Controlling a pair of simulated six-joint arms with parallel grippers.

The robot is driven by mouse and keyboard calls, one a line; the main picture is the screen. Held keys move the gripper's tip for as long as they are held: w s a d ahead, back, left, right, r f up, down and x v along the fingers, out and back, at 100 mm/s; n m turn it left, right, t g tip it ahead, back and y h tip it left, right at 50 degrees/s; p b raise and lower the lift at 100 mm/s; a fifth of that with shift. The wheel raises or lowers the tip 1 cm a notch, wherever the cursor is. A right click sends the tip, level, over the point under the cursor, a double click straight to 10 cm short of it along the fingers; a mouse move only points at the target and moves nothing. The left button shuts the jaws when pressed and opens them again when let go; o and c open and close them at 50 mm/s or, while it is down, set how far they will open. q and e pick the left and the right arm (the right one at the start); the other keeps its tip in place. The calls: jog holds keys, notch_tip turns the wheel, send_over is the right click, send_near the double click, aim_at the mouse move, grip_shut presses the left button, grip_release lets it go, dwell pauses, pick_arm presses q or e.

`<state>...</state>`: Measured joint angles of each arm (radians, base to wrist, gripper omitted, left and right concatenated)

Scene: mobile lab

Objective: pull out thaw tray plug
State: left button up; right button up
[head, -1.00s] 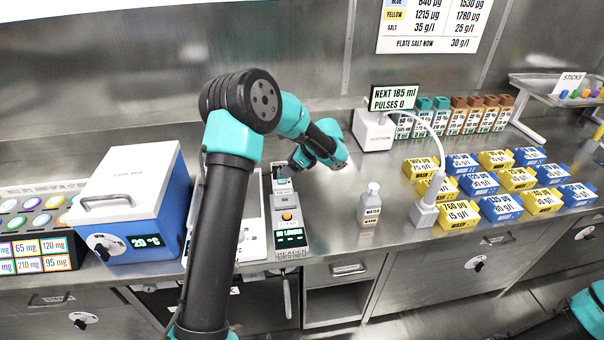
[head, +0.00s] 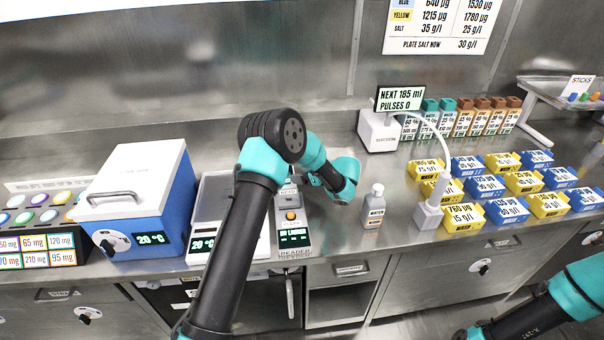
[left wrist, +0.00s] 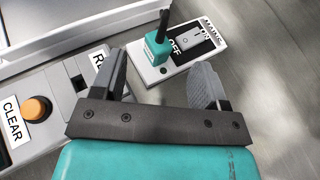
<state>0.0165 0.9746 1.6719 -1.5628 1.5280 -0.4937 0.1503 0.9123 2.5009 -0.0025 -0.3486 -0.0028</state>
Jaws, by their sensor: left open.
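The teal plug (left wrist: 157,45) with a black cable is seated in a white socket plate (left wrist: 147,73) in the left wrist view. A rocker switch (left wrist: 194,40) marked ON and OFF is beside it. My left gripper (left wrist: 160,84) is open and empty, its two fingers apart on the near side of the plug, not closed on it. In the head view my left gripper (head: 316,180) is mostly hidden by its own wrist, behind the reader. The plug cannot be made out there. The thaw tray (head: 222,192), showing 20 °C, is partly covered by my left arm.
The reader (head: 293,236) with its orange button (left wrist: 37,108) stands close left of the gripper. A water bottle (head: 374,206) stands to the right. A blue cool box (head: 140,195) is at left; yellow and blue boxes fill the right. Bare steel counter lies around the bottle.

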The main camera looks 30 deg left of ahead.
pick_arm(q)
jog(key=shift+x, duration=3.45)
jog(key=c, duration=0.9)
jog(key=shift+c, duration=0.2)
jog(key=shift+r, duration=0.5)
jog(key=shift+r, duration=1.5)
